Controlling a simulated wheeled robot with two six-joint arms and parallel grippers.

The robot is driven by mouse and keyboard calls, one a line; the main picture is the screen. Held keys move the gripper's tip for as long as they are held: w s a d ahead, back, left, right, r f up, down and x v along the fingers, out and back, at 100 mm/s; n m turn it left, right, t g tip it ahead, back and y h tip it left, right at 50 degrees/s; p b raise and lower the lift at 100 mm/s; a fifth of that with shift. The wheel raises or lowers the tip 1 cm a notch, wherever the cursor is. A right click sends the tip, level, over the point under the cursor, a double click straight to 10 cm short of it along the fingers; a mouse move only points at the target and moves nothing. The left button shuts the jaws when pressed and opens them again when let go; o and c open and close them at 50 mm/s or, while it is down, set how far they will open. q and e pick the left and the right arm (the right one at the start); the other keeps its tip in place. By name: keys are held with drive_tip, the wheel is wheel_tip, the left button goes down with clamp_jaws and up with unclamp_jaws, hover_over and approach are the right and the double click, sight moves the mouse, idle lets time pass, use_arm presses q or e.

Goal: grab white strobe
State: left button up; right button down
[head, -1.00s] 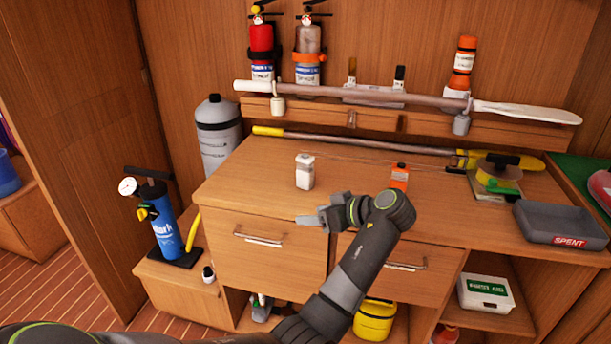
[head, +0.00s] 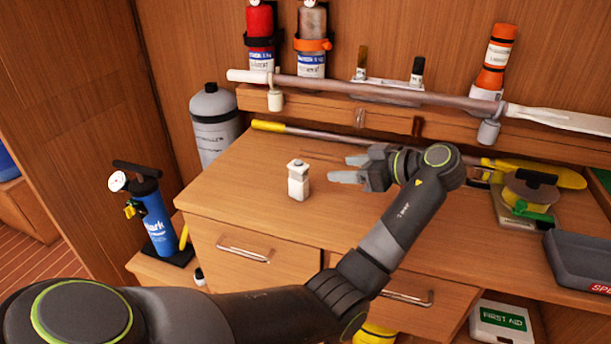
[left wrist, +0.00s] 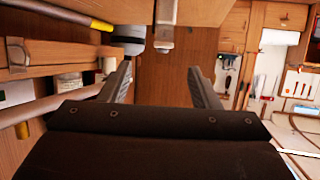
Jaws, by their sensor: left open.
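The white strobe (head: 298,182) is a small upright white block with a grey cap, standing on the wooden counter left of the middle. My left gripper (head: 340,169) is open and empty just to the right of the strobe, with its fingers pointing left toward it. A small gap shows between fingertips and strobe. In the left wrist view the strobe (left wrist: 166,16) shows at the top, between the two spread fingers (left wrist: 163,85), and the picture looks upside down. My right gripper is not in view.
A yellow-ended pole (head: 268,126) lies along the back of the counter. A reel with yellow and green parts (head: 530,192) and a grey tray (head: 585,262) stand at the right. A grey cylinder (head: 213,120) and blue pump (head: 155,215) are left. The counter's left part is clear.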

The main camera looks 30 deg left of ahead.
sight(306, 168)
use_arm(q)
drive_tip(key=x, duration=0.4)
drive_tip(key=s+p+x, duration=0.1)
drive_tip(key=x, duration=0.1)
drive_tip(key=shift+a+r, duration=0.1)
drive_tip(key=shift+r, duration=0.1)
drive_tip(key=x, duration=0.4)
drive_tip(key=shift+w+f+p, duration=0.1)
drive_tip(key=shift+p, duration=0.2)
drive_tip(key=shift+a+f, duration=0.1)
drive_tip(key=shift+a, duration=0.2)
drive_tip(key=x, duration=0.1)
drive_tip(key=p+x, duration=0.1)
drive_tip(key=x, duration=0.2)
drive_tip(key=shift+a+p, duration=0.3)
drive_tip(key=shift+a, duration=0.2)
drive_tip(key=shift+c, duration=0.6)
drive_tip(key=c, duration=0.9)
drive_tip(key=shift+c, duration=0.4)
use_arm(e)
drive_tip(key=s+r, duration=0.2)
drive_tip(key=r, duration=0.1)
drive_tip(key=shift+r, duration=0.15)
